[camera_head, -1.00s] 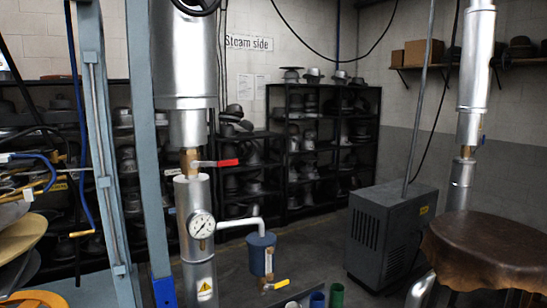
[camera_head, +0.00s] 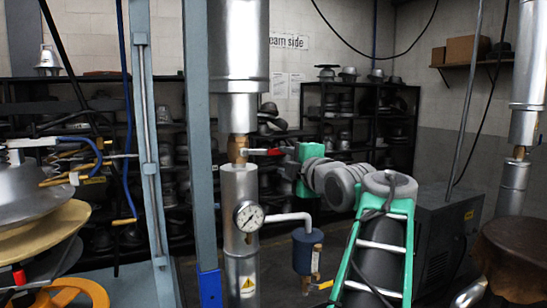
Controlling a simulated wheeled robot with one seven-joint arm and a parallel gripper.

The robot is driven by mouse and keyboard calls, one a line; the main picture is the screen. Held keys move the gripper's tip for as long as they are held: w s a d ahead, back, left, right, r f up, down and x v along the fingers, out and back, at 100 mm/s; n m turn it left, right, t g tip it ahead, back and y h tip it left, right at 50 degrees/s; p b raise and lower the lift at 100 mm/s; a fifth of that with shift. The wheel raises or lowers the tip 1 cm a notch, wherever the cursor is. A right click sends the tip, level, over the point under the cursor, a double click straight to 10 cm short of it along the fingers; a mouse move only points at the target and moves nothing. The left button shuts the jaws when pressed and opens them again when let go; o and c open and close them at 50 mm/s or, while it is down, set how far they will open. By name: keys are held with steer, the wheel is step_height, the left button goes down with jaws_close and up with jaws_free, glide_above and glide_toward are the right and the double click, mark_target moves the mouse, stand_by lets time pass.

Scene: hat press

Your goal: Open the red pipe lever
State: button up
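The red pipe lever (camera_head: 264,152) sits on a brass valve (camera_head: 238,150) in the large silver pipe at the middle of the head view. It sticks out to the right, roughly level, across the pipe. My gripper (camera_head: 288,160), on the green and grey arm reaching in from the lower right, is at the lever's free right end. The gripper's green body hides the area just past that end. Whether the fingers touch the lever or are closed around it, I cannot tell.
A pressure gauge (camera_head: 249,216) is on the pipe below the valve. A blue canister (camera_head: 307,251) hangs from a white side pipe, close to my arm. A blue-grey post (camera_head: 198,150) stands left of the pipe. A dark grey machine (camera_head: 445,240) stands at right.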

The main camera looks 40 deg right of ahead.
mark_target(274, 149)
steer(key=shift+n+t, duration=0.3)
steer(key=shift+n, duration=0.3)
steer(key=p+x, duration=0.1)
steer(key=x, duration=0.1)
steer(key=r+x, duration=0.1)
steer(key=x, duration=0.2)
steer(key=p+x, duration=0.1)
steer(key=x, duration=0.1)
steer(key=shift+w+d+r+p, duration=0.1)
steer(key=shift+w+r+p, duration=0.2)
steer(key=shift+p, duration=0.05)
jaws_close()
stand_by(0.4)
